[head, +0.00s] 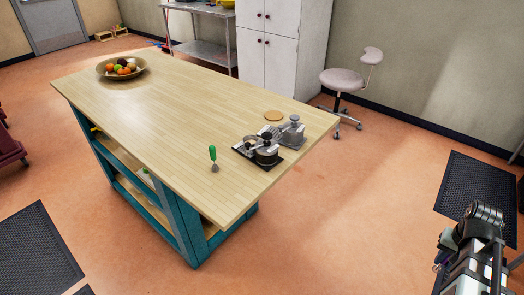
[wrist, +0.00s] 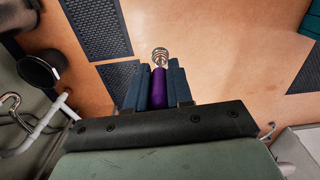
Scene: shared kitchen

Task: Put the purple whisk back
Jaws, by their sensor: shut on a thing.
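In the wrist view, my gripper (wrist: 157,92) is shut on the purple whisk. The purple handle (wrist: 158,88) sits between the two dark blue fingers. The whisk's metal wire end (wrist: 160,57) sticks out past the fingertips, over the orange floor. In the head view, part of my arm (head: 472,255) shows at the lower right, and the whisk cannot be made out there.
Dark mats (head: 478,198) lie on the floor. Much of the tabletop is clear.

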